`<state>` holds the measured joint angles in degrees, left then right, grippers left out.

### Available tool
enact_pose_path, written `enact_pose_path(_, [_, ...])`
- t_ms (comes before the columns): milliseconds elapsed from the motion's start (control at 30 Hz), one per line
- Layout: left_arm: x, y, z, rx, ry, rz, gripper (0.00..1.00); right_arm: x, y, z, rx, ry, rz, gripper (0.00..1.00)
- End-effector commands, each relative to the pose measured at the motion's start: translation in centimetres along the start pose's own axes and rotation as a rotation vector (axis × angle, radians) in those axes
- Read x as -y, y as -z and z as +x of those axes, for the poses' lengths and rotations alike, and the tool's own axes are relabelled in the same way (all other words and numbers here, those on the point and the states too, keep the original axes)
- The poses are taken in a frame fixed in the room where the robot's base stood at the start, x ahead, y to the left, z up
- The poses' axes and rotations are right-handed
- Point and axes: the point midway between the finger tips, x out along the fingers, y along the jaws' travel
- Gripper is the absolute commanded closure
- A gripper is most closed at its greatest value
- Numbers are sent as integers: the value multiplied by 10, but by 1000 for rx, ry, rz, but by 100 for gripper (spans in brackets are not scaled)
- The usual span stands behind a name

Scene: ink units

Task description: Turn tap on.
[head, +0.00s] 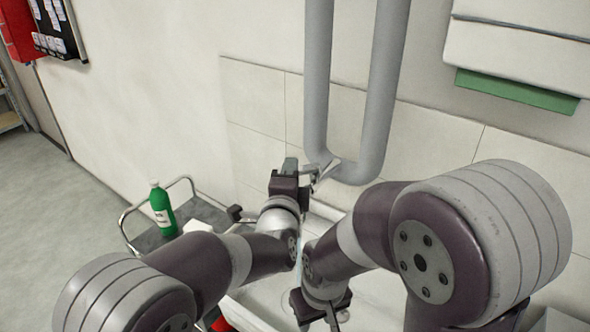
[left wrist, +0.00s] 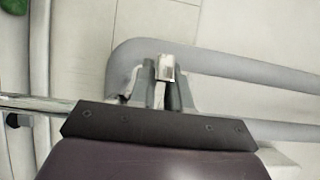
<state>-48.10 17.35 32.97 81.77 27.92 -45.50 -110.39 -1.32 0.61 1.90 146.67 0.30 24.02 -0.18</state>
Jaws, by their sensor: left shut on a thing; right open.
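The tap (head: 325,169) is a small metallic fitting in front of the grey pipe on the wall. My left gripper (head: 293,167) is at its left side. In the left wrist view my left gripper's fingers (left wrist: 164,88) are shut on a small shiny metal piece, which looks like the tap's handle (left wrist: 167,67). The rest of the tap is mostly hidden by the gripper. My right gripper (head: 326,310) is open and empty, low over the pale basin (head: 268,297). A thin pale streak shows between my arms; I cannot tell whether it is water.
A grey U-shaped pipe (head: 374,120) runs down the tiled wall close to my left gripper. A white dispenser (head: 520,55) with green paper hangs at upper right. A cart (head: 150,240) with a green bottle (head: 161,209) stands at left. Open floor lies far left.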

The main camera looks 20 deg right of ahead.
Motion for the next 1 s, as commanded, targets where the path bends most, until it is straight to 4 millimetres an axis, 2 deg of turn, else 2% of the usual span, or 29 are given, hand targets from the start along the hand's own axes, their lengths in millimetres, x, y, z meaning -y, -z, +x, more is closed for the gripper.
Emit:
enact_pose_path(200, [0, -2, -3, 44, -1, -1, 100, 0, 1, -8, 0, 0, 0, 57])
enact_pose_path(700, [0, -3, -3, 57, 2, -1, 100, 0, 1, -8, 0, 0, 0, 57])
enact_pose_path(733, [0, -3, -3, 57, 2, -1, 73, 0, 1, -8, 0, 0, 0, 57])
enact_pose_path(767, [0, -3, -3, 57, 2, -1, 63, 0, 1, -8, 0, 0, 0, 57])
enact_pose_path(1000, [0, -3, -3, 56, 2, -1, 62, 0, 1, -8, 0, 0, 0, 57])
